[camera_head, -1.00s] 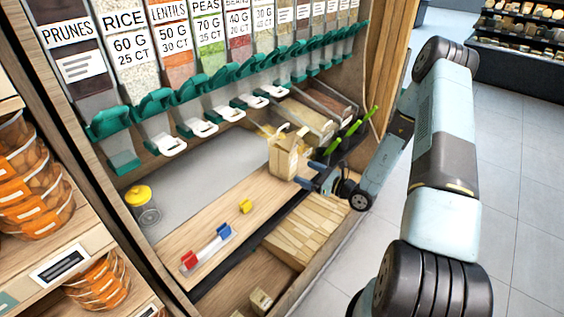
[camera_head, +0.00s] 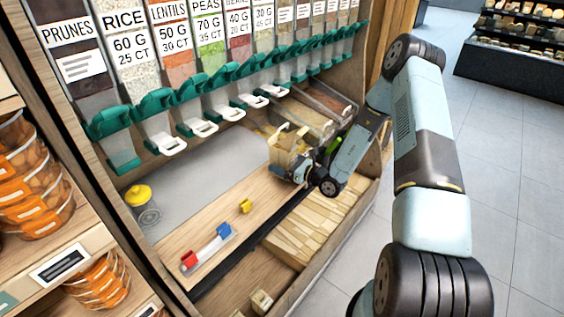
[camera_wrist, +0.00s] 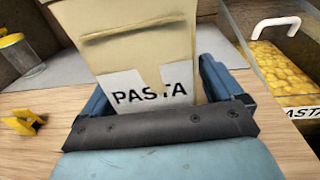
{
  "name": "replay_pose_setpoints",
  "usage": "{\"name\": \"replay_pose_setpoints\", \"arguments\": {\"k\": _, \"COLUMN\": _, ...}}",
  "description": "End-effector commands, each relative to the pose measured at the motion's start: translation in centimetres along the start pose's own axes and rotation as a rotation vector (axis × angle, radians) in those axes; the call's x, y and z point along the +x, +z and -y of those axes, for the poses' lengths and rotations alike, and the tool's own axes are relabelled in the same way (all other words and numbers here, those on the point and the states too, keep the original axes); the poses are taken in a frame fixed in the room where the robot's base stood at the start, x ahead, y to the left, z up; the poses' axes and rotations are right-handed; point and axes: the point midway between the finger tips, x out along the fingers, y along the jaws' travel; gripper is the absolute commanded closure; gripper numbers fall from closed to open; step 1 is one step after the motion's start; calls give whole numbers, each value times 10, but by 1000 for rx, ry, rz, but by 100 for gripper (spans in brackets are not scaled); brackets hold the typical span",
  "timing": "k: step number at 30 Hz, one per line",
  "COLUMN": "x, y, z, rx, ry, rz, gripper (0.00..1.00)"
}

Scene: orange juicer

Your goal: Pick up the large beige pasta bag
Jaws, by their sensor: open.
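The large beige pasta bag (camera_head: 284,152) stands upright on the wooden counter, in front of the scoop bins. In the wrist view the bag (camera_wrist: 130,60) fills the middle, with a white PASTA label facing me. My gripper (camera_head: 300,170) is at the bag's right front side in the head view. In the wrist view my gripper (camera_wrist: 155,95) is open, with one blue finger on each side of the bag's lower part. I cannot tell whether the fingers touch the bag. The fingertips are hidden behind it.
A yellow clip (camera_head: 245,206) and a tray with red and blue items (camera_head: 208,246) lie on the counter. A yellow-lidded jar (camera_head: 141,203) stands at left. Green-handled dispensers (camera_head: 195,95) hang above. A pasta bin (camera_wrist: 275,75) is right of the bag.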

Motion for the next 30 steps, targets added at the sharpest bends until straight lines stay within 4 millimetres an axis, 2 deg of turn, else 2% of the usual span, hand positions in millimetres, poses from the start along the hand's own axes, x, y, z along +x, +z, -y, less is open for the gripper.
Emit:
{"name": "replay_pose_setpoints", "arguments": {"k": 7, "x": 2, "y": 0, "z": 0, "rx": 1, "ry": 0, "rz": -1, "gripper": 8}}
{"name": "replay_pose_setpoints", "arguments": {"k": 27, "x": 2, "y": 0, "z": -1, "rx": 0, "ry": 2, "rz": -1, "gripper": 72}}
{"name": "replay_pose_setpoints", "arguments": {"k": 30, "x": 3, "y": 0, "z": -1, "rx": 0, "ry": 2, "rz": 0, "gripper": 73}}
